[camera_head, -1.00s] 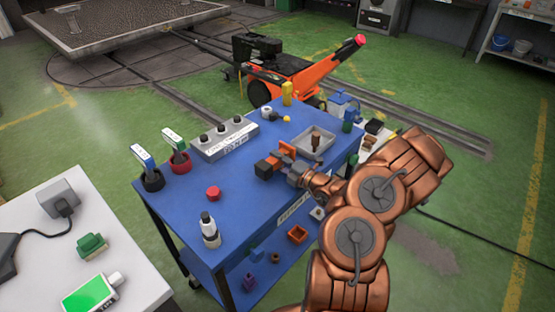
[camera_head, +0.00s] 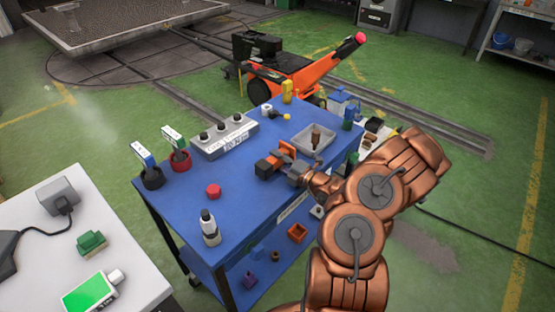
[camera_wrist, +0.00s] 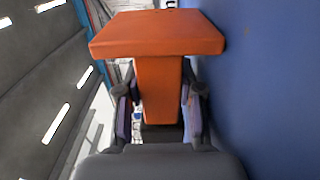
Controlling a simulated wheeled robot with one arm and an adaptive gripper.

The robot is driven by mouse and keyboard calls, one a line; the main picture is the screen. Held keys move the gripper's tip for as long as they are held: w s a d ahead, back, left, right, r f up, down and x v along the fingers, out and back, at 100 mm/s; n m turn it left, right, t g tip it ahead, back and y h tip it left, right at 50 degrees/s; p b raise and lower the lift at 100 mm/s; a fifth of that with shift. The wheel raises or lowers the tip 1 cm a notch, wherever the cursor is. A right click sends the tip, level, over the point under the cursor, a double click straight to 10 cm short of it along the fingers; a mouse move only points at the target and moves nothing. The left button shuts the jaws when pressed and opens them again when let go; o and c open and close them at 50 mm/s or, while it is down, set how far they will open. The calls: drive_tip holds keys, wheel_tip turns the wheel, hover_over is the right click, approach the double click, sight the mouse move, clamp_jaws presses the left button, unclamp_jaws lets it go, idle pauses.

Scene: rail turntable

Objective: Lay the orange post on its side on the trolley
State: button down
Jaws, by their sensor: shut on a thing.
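The orange post (camera_wrist: 158,85) is between the fingers of my gripper (camera_wrist: 158,110), which is shut on its stem. Its wide flat end (camera_wrist: 157,34) points to the top of the wrist view. The post is on its side, its length about level with the top of the blue trolley (camera_head: 245,185). The wide end's right edge is close to the blue top in the wrist view; I cannot tell if it touches. In the head view my gripper (camera_head: 279,162) is over the trolley's right half, with orange showing on both sides of the dark fingers.
A grey tray (camera_head: 314,140) with a brown item stands just behind the post.

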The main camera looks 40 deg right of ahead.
sight(277, 168)
drive_tip(key=shift+s+a+f, duration=0.1)
drive_tip(key=shift+s+f, duration=0.05)
drive_tip(key=shift+f, duration=0.55)
drive_tip(key=shift+s+a+f+b, duration=0.15)
drive_tip(key=shift+f+b, duration=0.2)
drive_tip(key=shift+f, duration=0.25)
drive_tip(key=c, duration=0.7)
unclamp_jaws()
drive_tip(key=shift+a+f+g, duration=0.1)
drive_tip(key=shift+f+g, duration=0.05)
drive_tip(key=shift+g, duration=0.15)
drive_tip(key=shift+o, duration=0.2)
drive_tip(key=shift+s+f, duration=0.1)
drive_tip(key=shift+s, duration=0.15)
drive_tip(key=v, duration=0.7)
drive_tip(key=d+r+v, duration=0.1)
drive_tip(key=v, duration=0.3)
drive_tip(key=shift+w, duration=0.15)
drive_tip(key=shift+c, duration=0.2)
drive_tip(key=shift+o, duration=0.2)
drive_tip(key=shift+s+d, duration=0.3)
drive_tip(key=shift+d, duration=0.05)
drive_tip(key=shift+w+a+r+t, duration=0.1)
drive_tip(key=shift+a+r+t, duration=0.35)
drive_tip(key=shift+r, duration=0.1)
drive_tip(key=shift+r+p, duration=0.25)
drive_tip(key=shift+p, duration=0.1)
